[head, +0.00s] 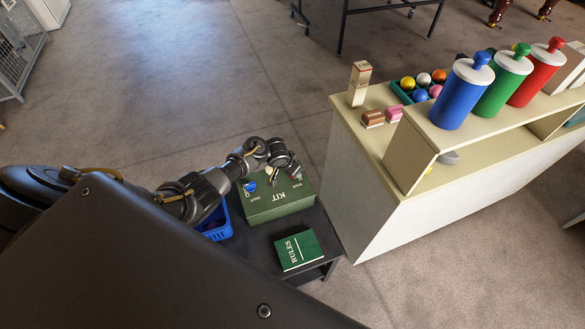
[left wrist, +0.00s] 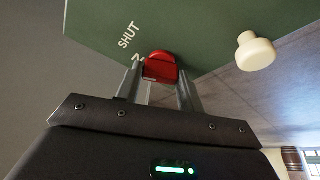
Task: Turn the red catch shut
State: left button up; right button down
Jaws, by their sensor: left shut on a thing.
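The green box (head: 275,208) marked KIT sits on a low dark stand, with white SHUT lettering on it. The red catch (left wrist: 160,68) is on the green face in the left wrist view, near the SHUT lettering. My left gripper (left wrist: 160,75) is shut on the red catch, one finger on each side. In the head view my left gripper (head: 290,172) is over the box's far right part and hides much of the catch. A cream knob (left wrist: 257,52) stands on the box to the right of the catch. My right gripper is not in view.
A green RULES book (head: 298,249) lies on the stand (head: 262,254) in front of the box. A blue crate (head: 217,225) is to the left. A counter (head: 383,190) with bottles and balls stands close on the right. Open floor lies behind.

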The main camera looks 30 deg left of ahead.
pick_arm(q)
jog(key=shift+a+m+h, duration=0.15)
jog(key=shift+m+h, duration=0.15)
jog(key=shift+m, duration=0.6)
jog(key=shift+w+m+g+h+b, duration=0.1)
jog(key=shift+m+g+h+b, duration=0.4)
jog(key=shift+m, duration=1.1)
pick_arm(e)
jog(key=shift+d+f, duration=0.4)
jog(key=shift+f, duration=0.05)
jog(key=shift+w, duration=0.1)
pick_arm(q)
jog(key=o, duration=1)
